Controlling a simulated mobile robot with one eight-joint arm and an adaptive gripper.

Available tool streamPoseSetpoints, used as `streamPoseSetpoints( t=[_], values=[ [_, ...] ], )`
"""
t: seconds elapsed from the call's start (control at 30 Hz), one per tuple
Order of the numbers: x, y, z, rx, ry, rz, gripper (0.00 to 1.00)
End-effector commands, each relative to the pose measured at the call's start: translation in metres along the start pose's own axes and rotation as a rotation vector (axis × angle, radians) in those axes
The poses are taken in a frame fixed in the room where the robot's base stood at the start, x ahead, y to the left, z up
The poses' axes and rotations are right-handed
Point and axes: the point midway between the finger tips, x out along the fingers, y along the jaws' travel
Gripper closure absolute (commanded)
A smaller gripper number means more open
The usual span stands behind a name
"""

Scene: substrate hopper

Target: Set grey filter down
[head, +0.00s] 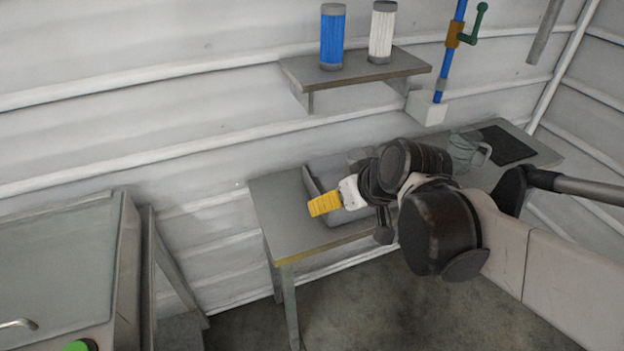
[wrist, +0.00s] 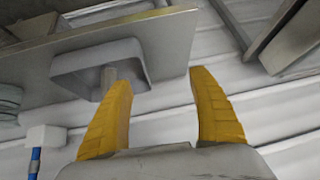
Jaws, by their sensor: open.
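A grey tray (head: 314,184) sits on the far table, partly hidden behind my arm; it also shows in the wrist view (wrist: 75,62). A short grey cylinder, probably the grey filter (wrist: 108,76), is in the tray in the wrist view, partly behind one yellow finger. My gripper (head: 325,204) is at the tray's left front side in the head view. In the wrist view its yellow fingers (wrist: 160,78) are apart with nothing held between them. I cannot tell whether a finger touches the tray.
A blue filter (head: 332,40) and a white filter (head: 382,35) stand on the wall shelf (head: 355,70). A clear jug (head: 464,151) and black mat (head: 508,145) are on the table's right part. A glass-topped cabinet (head: 55,260) stands left. The table's left end (head: 275,205) is bare.

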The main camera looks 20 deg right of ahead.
Motion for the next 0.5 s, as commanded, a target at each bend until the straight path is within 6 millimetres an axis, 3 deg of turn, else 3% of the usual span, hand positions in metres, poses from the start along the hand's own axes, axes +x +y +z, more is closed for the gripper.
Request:
streamPoseSetpoints(
  t=[0.03,0.2,0.5],
  values=[
    [-0.012,-0.015,0.012,-0.003,-0.017,0.016,0.3],
    [-0.04,-0.033,0.04,0.018,-0.04,0.085,0.3],
    [-0.052,-0.036,0.051,0.034,-0.037,0.122,0.3]
  ],
)
